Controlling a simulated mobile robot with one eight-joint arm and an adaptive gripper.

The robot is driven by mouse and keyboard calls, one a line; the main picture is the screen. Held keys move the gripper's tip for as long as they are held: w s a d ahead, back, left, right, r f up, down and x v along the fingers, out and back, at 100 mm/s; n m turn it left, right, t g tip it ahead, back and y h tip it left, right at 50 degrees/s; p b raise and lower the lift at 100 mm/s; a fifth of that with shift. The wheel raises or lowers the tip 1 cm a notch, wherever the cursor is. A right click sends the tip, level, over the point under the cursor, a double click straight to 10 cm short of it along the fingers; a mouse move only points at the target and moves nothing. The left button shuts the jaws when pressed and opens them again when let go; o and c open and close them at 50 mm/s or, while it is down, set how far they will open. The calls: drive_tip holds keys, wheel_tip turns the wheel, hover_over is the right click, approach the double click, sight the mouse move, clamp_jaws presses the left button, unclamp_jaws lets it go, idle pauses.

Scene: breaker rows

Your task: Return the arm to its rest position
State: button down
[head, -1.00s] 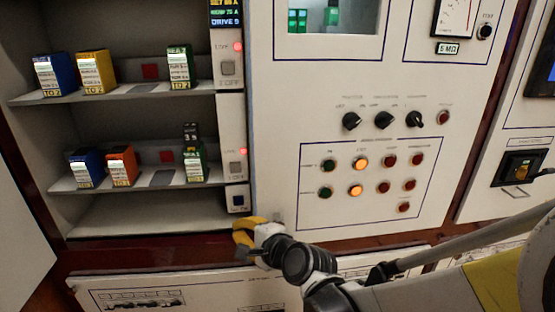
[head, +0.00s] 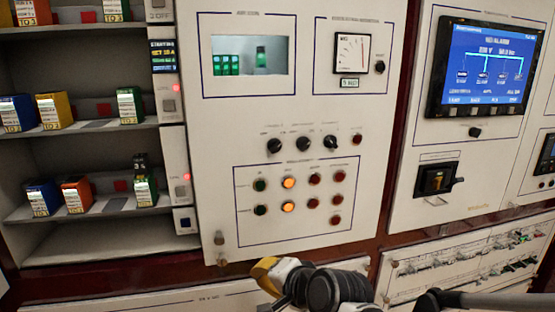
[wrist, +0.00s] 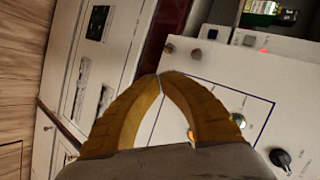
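My gripper (head: 264,268) shows at the bottom centre of the head view, with yellow fingers, in front of the lower edge of the white control panel (head: 215,120). In the wrist view my gripper (wrist: 160,76) has its two yellow fingertips together, with nothing visible between them. The arm behind it runs off toward the bottom right of the head view. The gripper appears apart from the panel's knobs and buttons.
On the left are shelves (head: 90,215) with blue, yellow, orange and green breaker blocks. The panel carries black knobs (head: 302,144) and lit buttons (head: 288,183). A blue screen (head: 485,68) and a black switch (head: 437,179) are at the right.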

drive_tip(key=s+d+f+n+g+h, duration=0.1)
drive_tip(key=s+d+n+h, duration=0.2)
drive_tip(key=s+d, duration=0.4)
drive_tip(key=s+d+n+g+h, duration=0.1)
drive_tip(key=s+d+n+h, duration=0.2)
drive_tip(key=s+d, duration=0.5)
drive_tip(key=d+n, duration=0.1)
drive_tip(key=d, duration=0.6)
drive_tip(key=shift+s+d+f+h, duration=0.3)
drive_tip(key=shift+d+f+h, duration=0.05)
drive_tip(key=shift+f+h, duration=0.05)
idle(3.2)
